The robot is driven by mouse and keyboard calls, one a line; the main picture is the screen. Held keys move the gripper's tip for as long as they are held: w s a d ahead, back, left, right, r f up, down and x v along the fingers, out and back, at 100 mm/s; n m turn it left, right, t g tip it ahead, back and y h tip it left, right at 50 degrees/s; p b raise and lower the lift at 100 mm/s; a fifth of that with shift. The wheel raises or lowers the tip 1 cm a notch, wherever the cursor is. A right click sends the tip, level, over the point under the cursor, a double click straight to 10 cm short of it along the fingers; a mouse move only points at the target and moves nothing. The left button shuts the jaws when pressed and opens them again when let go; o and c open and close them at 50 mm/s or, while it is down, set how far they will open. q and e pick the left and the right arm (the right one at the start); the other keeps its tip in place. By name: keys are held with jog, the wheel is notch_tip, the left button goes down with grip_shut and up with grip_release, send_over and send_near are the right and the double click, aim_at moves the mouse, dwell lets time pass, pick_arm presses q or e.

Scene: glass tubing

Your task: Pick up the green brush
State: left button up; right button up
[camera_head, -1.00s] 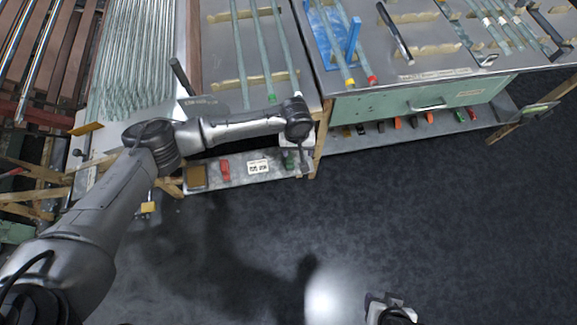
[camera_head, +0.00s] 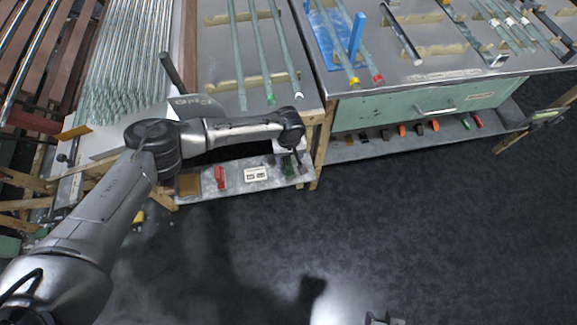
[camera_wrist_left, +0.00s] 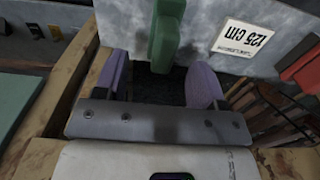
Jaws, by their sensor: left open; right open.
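The green brush (camera_head: 289,167) lies on the lower shelf under the left bench, partly covered by my left arm's end in the head view. In the left wrist view the green brush (camera_wrist_left: 165,36) stands out as a blocky green piece just beyond the fingertips, roughly in line with the gap between them. My left gripper (camera_wrist_left: 160,82) has its two purple-tipped fingers spread, with nothing seen held between them. Only a bit of my right gripper (camera_head: 382,319) shows at the bottom edge.
A wooden post (camera_head: 321,146) stands close to the right of my left gripper. Glass tubes lie on the benches above. The floor in front is clear.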

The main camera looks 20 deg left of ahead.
aim_at(288, 158)
pick_arm(q)
notch_tip(288, 158, down, 4)
jog(key=b, duration=0.2)
jog(key=shift+s+b, duration=0.15)
jog(key=shift+b, duration=0.25)
jog(key=shift+f, duration=0.65)
jog(key=shift+a, duration=0.1)
jog(key=shift+c, duration=0.4)
jog(key=c, duration=1)
jog(key=shift+r, duration=0.2)
